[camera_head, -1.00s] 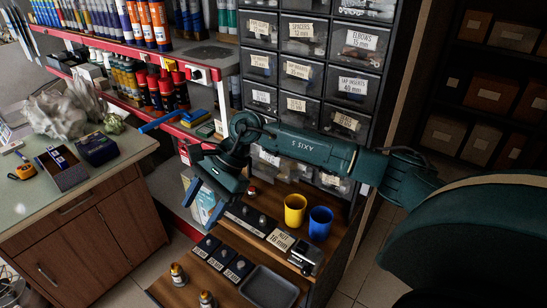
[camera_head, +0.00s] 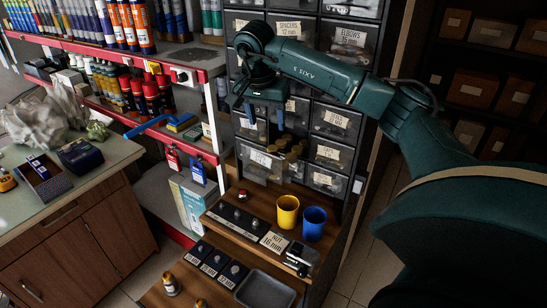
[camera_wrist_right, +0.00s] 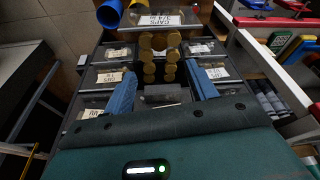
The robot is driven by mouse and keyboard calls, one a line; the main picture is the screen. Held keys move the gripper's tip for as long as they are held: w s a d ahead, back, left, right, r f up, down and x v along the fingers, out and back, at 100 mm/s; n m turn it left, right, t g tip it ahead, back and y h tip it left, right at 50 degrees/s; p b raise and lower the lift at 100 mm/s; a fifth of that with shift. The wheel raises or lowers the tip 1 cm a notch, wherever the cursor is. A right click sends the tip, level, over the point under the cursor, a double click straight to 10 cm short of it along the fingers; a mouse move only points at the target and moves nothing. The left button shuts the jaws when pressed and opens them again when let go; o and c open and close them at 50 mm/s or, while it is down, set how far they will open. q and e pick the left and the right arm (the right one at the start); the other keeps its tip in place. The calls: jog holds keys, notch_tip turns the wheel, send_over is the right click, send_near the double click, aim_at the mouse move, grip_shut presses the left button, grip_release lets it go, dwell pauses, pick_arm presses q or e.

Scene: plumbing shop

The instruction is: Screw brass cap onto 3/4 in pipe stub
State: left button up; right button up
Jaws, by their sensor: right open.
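Several brass caps (camera_head: 292,148) sit in an open drawer of the dark cabinet; they also show as round brass pieces in the right wrist view (camera_wrist_right: 160,58). The drawer's label (camera_wrist_right: 158,20) reads caps, 3/4 in. My right gripper (camera_head: 262,117) is open and empty, its blue fingers pointing down just above the drawer. In the wrist view its two fingers (camera_wrist_right: 163,88) stand wide apart on either side of the cap rows, touching none that I can see. I cannot tell which fitting is the 3/4 in pipe stub. My left gripper is not in view.
A wooden bench holds a black strip with small knobs (camera_head: 240,218), a yellow cup (camera_head: 287,212), a blue cup (camera_head: 314,223) and a label reading nut (camera_head: 273,242). Lower down are a grey tray (camera_head: 265,290), labelled black blocks (camera_head: 216,262) and a brass fitting (camera_head: 171,285).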

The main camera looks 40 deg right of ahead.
jog(key=x, duration=0.7)
jog(key=shift+w+f, duration=0.1)
jog(key=shift+f, duration=0.25)
jog(key=x, duration=0.3)
jog(key=p+x, duration=0.1)
jog(key=shift+d+f, duration=0.1)
jog(key=shift+d, duration=0.2)
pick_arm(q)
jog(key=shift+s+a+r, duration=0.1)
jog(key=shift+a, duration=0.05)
pick_arm(e)
jog(key=shift+d+f, duration=0.1)
jog(key=shift+f, duration=0.3)
jog(key=shift+c, duration=0.4)
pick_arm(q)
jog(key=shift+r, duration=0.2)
pick_arm(e)
jog(key=c, duration=1)
jog(key=shift+r, duration=0.1)
